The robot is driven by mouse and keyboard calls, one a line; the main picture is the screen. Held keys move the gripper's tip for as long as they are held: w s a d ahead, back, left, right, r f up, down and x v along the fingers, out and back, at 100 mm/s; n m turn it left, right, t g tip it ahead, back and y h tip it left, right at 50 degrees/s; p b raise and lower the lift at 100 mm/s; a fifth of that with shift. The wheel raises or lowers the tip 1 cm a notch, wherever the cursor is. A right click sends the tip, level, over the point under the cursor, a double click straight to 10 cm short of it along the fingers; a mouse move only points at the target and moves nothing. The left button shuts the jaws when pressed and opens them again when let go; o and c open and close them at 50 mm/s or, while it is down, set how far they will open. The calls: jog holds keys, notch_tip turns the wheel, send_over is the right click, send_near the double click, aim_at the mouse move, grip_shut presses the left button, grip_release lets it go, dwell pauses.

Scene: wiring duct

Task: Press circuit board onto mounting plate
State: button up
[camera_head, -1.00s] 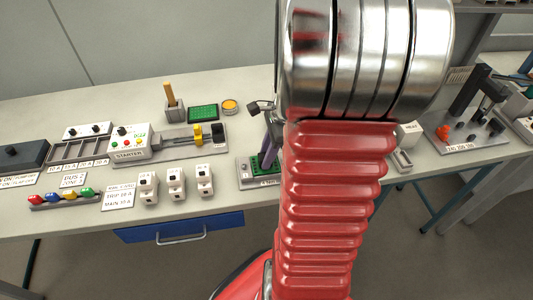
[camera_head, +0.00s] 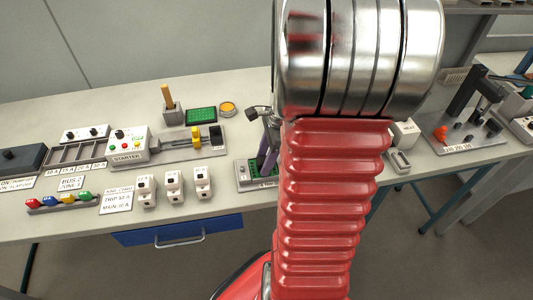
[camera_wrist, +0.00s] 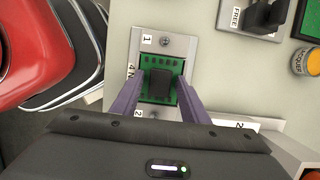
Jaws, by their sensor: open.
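The green circuit board (camera_wrist: 176,68), with a black block (camera_wrist: 159,83) on top, lies on the grey mounting plate (camera_wrist: 178,43) in the wrist view. The plate has screws and the labels 1, 2 and 4 N. My gripper (camera_wrist: 159,88) is open, its purple fingers on either side of the black block, with small gaps. Whether the board is fully seated cannot be told. In the head view the mounting plate (camera_head: 243,184) is at the bench's front edge, partly hidden by my arm, with my gripper (camera_head: 265,163) over it.
Another green board (camera_head: 201,115) and an orange-topped tin (camera_head: 228,108) lie behind. A starter box (camera_head: 128,146) and several white breakers (camera_head: 174,185) stand to the left. A white box (camera_head: 405,132) is to the right. Some bench surface around the plate is clear.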

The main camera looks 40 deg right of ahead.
jog(key=v, duration=1.3)
jog(key=shift+r, duration=0.35)
dwell(0.5)
jog(key=s+a+r+n+t+h, duration=0.1)
jog(key=a+r+n+t, duration=0.1)
jog(key=a+n, duration=1)
jog(key=s+a+r+n+t+h, duration=0.1)
jog(key=a+r+n, duration=0.1)
jog(key=a+n, duration=1)
jog(key=a, duration=0.2)
jog(key=shift+a+n+t+h, duration=0.3)
jog(key=shift+n+t, duration=0.1)
